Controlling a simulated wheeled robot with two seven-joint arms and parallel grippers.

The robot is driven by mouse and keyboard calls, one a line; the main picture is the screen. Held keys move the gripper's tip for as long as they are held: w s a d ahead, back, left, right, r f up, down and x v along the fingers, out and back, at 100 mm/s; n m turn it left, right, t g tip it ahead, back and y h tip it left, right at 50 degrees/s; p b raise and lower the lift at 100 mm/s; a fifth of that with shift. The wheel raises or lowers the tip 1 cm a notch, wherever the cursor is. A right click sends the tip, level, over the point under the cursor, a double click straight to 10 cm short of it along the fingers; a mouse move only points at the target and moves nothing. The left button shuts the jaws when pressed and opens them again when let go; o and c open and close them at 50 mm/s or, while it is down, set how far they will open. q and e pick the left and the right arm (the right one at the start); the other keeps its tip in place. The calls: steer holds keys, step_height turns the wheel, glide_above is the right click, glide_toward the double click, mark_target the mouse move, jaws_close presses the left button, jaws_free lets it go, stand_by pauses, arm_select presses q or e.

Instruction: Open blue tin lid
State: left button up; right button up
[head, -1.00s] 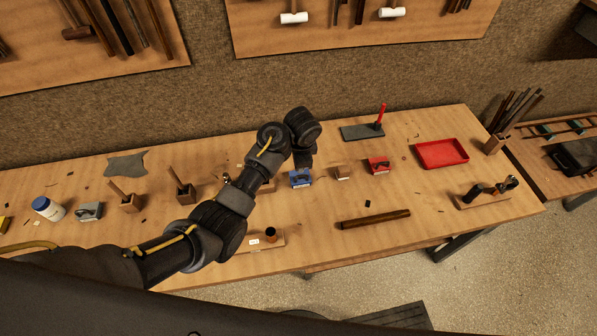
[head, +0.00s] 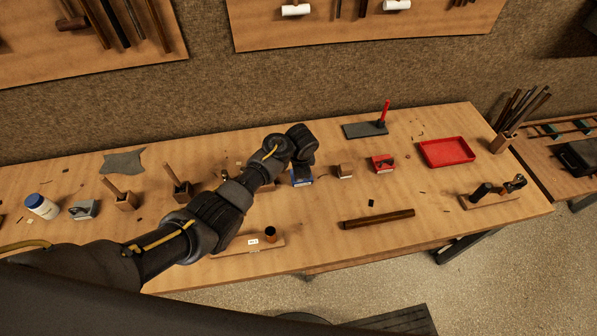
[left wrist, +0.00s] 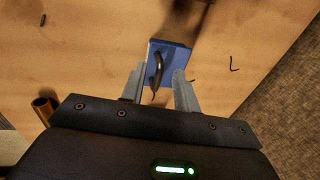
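The blue tin (head: 301,177) sits on the bench near its middle, partly hidden by my left arm in the head view. In the left wrist view the blue tin (left wrist: 170,62) lies just beyond the fingertips, with a dark curved handle (left wrist: 157,70) on its top. My left gripper (left wrist: 158,78) is open. Its two grey fingers are spread, with the near end of the handle between their tips, and I see no grip on it. My right gripper is not in view.
A wooden block (head: 345,171) and a red tin (head: 383,163) stand right of the blue tin. A red tray (head: 447,152) lies further right. A wooden rod (head: 377,218) lies in front. A small brown cylinder (head: 270,234) stands on a board near the front edge.

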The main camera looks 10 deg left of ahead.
arm_select(q)
steer(key=c, duration=0.6)
jaws_close()
